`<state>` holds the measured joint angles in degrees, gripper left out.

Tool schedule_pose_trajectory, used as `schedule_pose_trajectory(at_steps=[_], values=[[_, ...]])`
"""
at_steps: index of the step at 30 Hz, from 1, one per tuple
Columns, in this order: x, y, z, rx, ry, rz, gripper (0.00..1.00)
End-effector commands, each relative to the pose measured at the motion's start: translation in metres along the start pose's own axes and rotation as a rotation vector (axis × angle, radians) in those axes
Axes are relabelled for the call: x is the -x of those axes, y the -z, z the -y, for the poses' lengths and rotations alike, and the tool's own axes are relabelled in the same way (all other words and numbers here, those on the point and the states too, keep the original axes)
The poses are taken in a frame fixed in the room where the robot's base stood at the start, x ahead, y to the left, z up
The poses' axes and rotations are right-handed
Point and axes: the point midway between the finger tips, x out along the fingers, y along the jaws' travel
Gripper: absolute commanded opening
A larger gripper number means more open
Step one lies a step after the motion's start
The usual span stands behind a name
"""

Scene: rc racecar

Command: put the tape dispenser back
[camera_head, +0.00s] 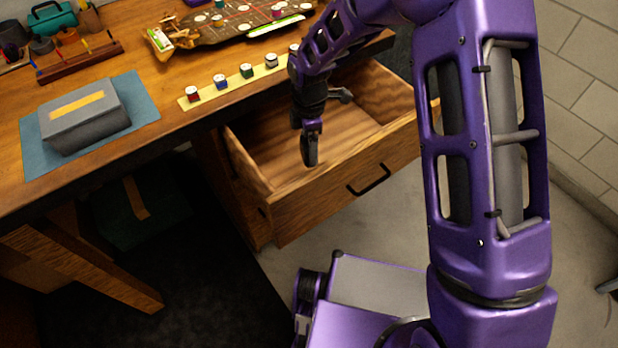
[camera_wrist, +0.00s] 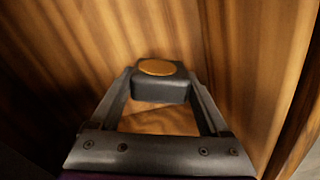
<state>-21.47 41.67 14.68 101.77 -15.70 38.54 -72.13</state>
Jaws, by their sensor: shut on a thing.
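My gripper (camera_head: 310,150) points down into the open wooden drawer (camera_head: 322,200) in the head view. In the wrist view my gripper (camera_wrist: 162,98) is shut on a small dark grey block with an orange oval top, which looks like the tape dispenser (camera_wrist: 160,92). It sits between the two fingertips, with wood grain close behind it. In the head view I cannot make out the dispenser apart from the dark fingers. I cannot tell whether it touches the drawer bottom.
The desk bears a grey box (camera_head: 85,115) on a blue mat (camera_head: 140,100), a strip with small jars (camera_head: 221,82), and a long board (camera_head: 225,28). A grey item (camera_head: 340,95) shows at the drawer's back. The drawer's visible floor is mostly bare.

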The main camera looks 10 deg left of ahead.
Motion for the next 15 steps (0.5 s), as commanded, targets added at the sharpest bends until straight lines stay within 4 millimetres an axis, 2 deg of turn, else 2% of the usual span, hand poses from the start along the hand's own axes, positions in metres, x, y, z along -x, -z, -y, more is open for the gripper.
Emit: schedule_pose_trajectory(at_steps=[1,6,11,15], values=[[-0.013,0.001,0.001,0.001,0.004,0.000,0.35],[-0.042,0.000,0.001,0.000,0.003,0.000,0.35],[-0.053,0.001,0.000,0.000,0.000,0.000,0.35],[-0.070,0.000,0.001,0.000,0.002,0.000,0.35]])
